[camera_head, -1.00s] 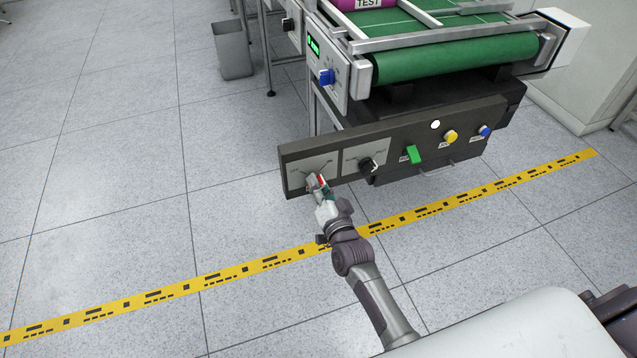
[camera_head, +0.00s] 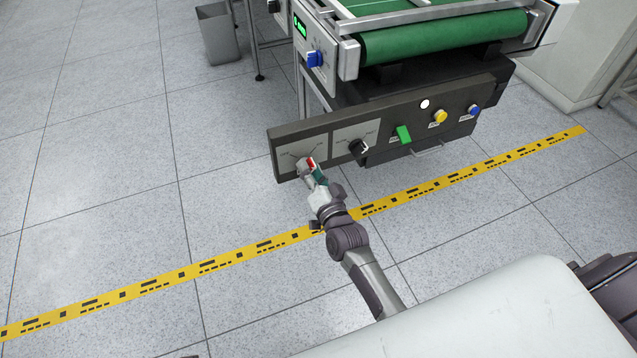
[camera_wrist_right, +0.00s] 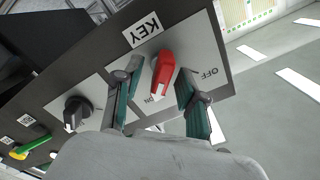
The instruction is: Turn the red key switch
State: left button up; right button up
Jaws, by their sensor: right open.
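The red key switch (camera_wrist_right: 163,70) is on a light plate labelled KEY, with OFF and ON marks, at the left end of the dark control panel (camera_head: 375,113). In the right wrist view, its pale tip points toward the ON mark. My right gripper (camera_head: 312,168) is at this switch in the head view, partly covering it; the red part (camera_head: 310,161) shows between the fingers. In the right wrist view my right gripper (camera_wrist_right: 158,92) is open, with one finger on each side of the red switch and gaps beside it. My left gripper is not in view.
A black knob (camera_head: 358,147) sits beside the key plate. A green conveyor (camera_head: 445,37) stands above. Open floor with a yellow stripe (camera_head: 225,263) lies in front.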

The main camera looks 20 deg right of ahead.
jog(key=s, duration=1.1)
jog(key=shift+d, duration=0.2)
jog(key=shift+s, duration=0.1)
